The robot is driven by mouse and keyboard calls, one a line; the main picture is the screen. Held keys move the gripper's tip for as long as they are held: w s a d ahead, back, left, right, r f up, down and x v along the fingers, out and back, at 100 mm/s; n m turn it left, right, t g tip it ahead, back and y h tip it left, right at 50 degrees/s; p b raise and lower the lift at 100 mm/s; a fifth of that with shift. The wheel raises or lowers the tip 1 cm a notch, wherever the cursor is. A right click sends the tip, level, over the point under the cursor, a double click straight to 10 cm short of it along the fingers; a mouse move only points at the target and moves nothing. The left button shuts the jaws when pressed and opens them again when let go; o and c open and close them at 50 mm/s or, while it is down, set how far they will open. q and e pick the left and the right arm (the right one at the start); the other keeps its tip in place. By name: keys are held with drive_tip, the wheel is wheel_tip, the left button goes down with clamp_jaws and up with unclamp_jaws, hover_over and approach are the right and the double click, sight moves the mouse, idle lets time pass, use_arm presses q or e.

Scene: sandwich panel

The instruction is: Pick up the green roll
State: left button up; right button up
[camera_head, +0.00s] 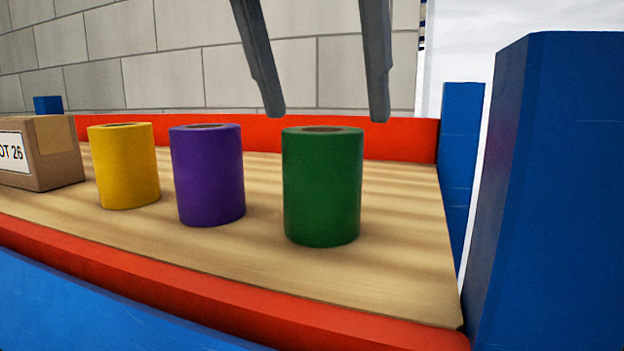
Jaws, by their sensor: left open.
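The green roll (322,190) stands upright on the wooden shelf board, rightmost of three rolls. My left gripper (328,115) comes down from the top of the head view with its two grey fingers apart. The fingertips appear just above the roll's top rim, one near its left edge and one slightly to the right of its right edge. Nothing is between the fingers. How far the fingers are from the roll in depth is hard to tell. My right gripper does not show.
A purple roll (207,177) and a yellow roll (126,167) stand to the left. A cardboard box (52,155) is at the far left. Red rails (270,322) edge the wooden board (400,270). Blue posts (545,190) rise at the right. The board right of the green roll is clear.

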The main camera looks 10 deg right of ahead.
sight(317, 143)
use_arm(q)
drive_tip(key=f, duration=0.4)
drive_tip(key=shift+w+f, duration=0.4)
drive_tip(key=shift+w+d+f, duration=0.1)
drive_tip(key=shift+d+f, duration=0.15)
drive_tip(key=shift+f, duration=0.05)
drive_tip(key=shift+c, duration=0.8)
drive_tip(key=c, duration=1.1)
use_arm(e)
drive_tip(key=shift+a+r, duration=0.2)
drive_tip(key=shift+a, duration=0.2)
use_arm(q)
drive_tip(key=shift+r, duration=0.15)
